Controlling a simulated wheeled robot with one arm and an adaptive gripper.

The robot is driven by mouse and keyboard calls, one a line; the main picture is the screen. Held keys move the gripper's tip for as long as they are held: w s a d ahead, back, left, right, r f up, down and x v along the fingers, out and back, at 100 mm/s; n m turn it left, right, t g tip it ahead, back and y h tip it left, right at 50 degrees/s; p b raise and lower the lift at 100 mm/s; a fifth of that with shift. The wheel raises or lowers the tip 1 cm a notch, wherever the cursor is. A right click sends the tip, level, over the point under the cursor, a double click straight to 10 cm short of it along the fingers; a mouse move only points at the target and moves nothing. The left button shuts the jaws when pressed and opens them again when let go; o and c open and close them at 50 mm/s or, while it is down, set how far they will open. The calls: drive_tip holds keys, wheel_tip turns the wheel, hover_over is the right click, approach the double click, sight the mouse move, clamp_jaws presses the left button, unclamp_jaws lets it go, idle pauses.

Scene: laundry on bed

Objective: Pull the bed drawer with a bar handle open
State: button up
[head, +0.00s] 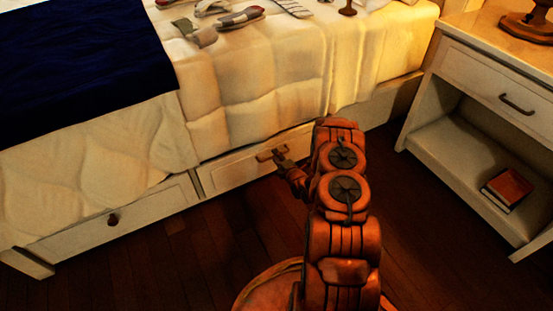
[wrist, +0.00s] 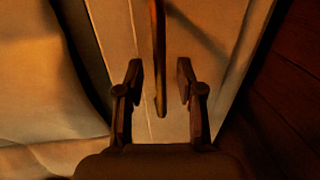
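The bed drawer with the bar handle (head: 228,175) is a pale front under the bed's overhanging cover, and it looks closed. Its bar handle (head: 265,155) is partly hidden by my gripper (head: 282,158) in the head view. In the wrist view the bar handle (wrist: 159,50) runs down from the top edge and ends between the two fingers of my gripper (wrist: 159,82). The fingers are apart, with a gap on each side of the bar. Neither finger appears to touch it. The drawer front (wrist: 205,45) fills the background behind the bar.
A second bed drawer (head: 75,238) with a round knob (head: 113,219) is on the left. A nightstand (head: 445,135) with a drawer and a red book (head: 507,188) stands at right. Laundry (head: 240,18) lies on the bed. Wooden floor (head: 200,255) before the drawers is clear.

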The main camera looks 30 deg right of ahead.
drive_tip(key=shift+w+f, duration=0.15)
drive_tip(key=shift+w, duration=0.5)
drive_tip(key=shift+c, duration=0.3)
drive_tip(key=shift+d, duration=0.1)
clamp_jaws()
